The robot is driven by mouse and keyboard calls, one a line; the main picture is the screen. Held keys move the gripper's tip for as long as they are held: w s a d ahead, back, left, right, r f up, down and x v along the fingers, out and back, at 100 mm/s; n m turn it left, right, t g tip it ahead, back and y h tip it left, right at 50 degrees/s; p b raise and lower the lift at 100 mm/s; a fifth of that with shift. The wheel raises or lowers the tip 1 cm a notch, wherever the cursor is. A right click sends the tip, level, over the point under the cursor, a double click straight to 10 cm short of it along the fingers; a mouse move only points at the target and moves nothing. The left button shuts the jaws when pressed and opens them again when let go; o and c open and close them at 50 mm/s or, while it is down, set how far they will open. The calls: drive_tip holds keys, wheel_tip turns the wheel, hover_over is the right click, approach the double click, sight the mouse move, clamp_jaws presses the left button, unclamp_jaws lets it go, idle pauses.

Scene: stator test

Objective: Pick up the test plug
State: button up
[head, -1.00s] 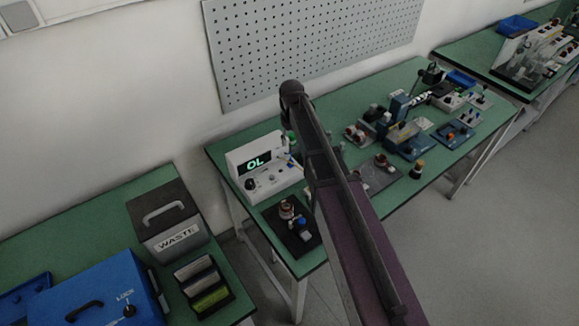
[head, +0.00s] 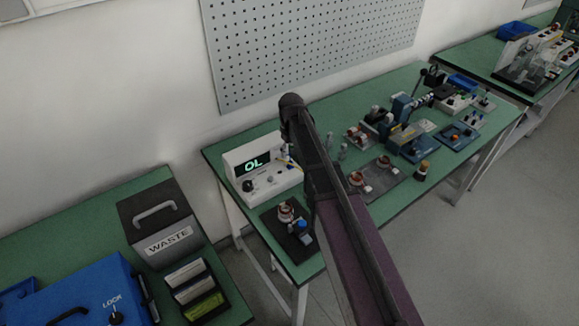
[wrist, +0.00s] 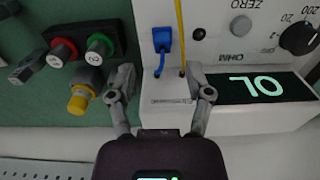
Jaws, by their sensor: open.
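Between and beyond the fingers, a blue plug (wrist: 162,40) with a blue lead sits at the meter's face. A thin yellow lead (wrist: 181,40) runs beside it. I cannot tell for sure which of these is the test plug. Nothing is gripped. In the head view, the meter (head: 244,156) reads OL, and my arm hides most of the gripper near its right side.
Red (wrist: 63,52) and green (wrist: 100,45) capped posts and a yellow-capped part (wrist: 79,100) stand close to the left finger. In the head view, a black fixture (head: 275,222) lies before the meter. A waste bin (head: 160,222) stands on the left bench.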

sight(290, 160)
idle(0.3)
drive_tip(key=shift+s+a+f+b, duration=0.1)
drive_tip(key=shift+f+b, duration=2.5)
clamp_jaws()
